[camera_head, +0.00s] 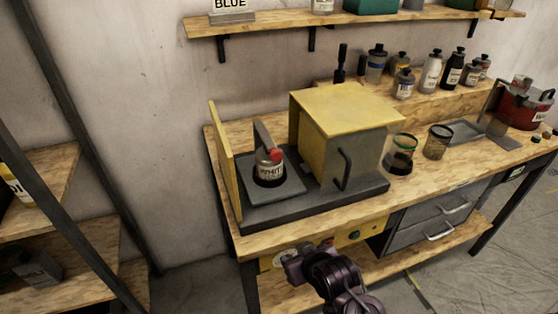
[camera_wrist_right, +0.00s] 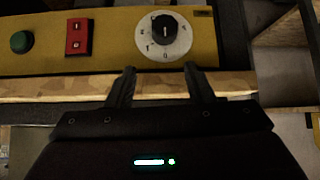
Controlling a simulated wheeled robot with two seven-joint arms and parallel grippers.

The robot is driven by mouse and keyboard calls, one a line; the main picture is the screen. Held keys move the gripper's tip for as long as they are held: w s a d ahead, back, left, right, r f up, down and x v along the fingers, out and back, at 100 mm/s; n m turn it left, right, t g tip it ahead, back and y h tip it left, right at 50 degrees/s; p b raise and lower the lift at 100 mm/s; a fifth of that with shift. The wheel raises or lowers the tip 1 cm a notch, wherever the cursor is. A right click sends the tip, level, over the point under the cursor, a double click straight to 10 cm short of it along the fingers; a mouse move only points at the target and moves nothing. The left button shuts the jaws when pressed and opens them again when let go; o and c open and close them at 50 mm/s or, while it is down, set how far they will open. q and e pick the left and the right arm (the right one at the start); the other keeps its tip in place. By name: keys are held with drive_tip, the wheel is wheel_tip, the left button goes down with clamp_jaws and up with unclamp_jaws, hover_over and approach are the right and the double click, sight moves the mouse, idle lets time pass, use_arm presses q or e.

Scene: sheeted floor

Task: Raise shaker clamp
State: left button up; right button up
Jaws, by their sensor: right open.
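The shaker stands on the workbench in the head view, with a dark base and a yellow-topped housing (camera_head: 345,108). My right gripper (camera_head: 300,262) is open and empty, low in front of the bench edge. In the right wrist view its fingers (camera_wrist_right: 155,78) point at the control panel (camera_wrist_right: 110,58). My left gripper is not in view.
The panel has a dial (camera_wrist_right: 163,38), a red switch (camera_wrist_right: 80,36) and a green button (camera_wrist_right: 21,42). A yellow side panel (camera_head: 224,160) stands left of the can. Jars (camera_head: 437,142), several bottles (camera_head: 431,72) and a red pot (camera_head: 524,105) occupy the right side. A shelf (camera_head: 350,20) hangs above.

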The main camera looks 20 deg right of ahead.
sight(277, 156)
drive_tip(key=w+r+t, duration=0.1)
drive_tip(key=r, duration=0.1)
drive_tip(key=w+r+t, duration=0.1)
drive_tip(key=w+r, duration=0.1)
drive_tip(key=r, duration=0.1)
drive_tip(key=w+r+t, duration=0.2)
drive_tip(key=r, duration=0.1)
drive_tip(key=shift+w+r, duration=0.2)
drive_tip(key=w+r+m+t, duration=0.1)
drive_tip(key=w+r+t, duration=0.35)
drive_tip(key=r, duration=0.55)
drive_tip(key=shift+t, duration=0.25)
drive_tip(key=w+p, duration=0.2)
drive_tip(key=w, duration=0.5)
drive_tip(key=shift+f, duration=0.1)
clamp_jaws()
